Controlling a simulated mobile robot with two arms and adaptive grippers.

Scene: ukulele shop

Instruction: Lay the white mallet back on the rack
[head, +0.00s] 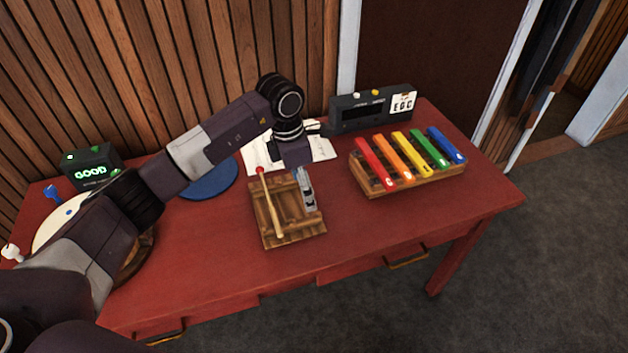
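The wooden rack (296,226) lies on the red table, near its middle. A mallet with a red head (260,170) and a pale wooden handle (273,210) lies along its left part. My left gripper (309,203) points down over the right part of the rack, beside that mallet. Its grey fingers show edge-on, so I cannot tell whether they are open or shut, or hold anything. I cannot make out a white mallet; it may be hidden by my arm or gripper. My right gripper is not in view.
A xylophone with coloured bars (404,160) stands right of the rack, before a dark box with an EGC card (403,103). Paper (322,150) and a blue disc (212,180) lie behind. The table's front right is clear.

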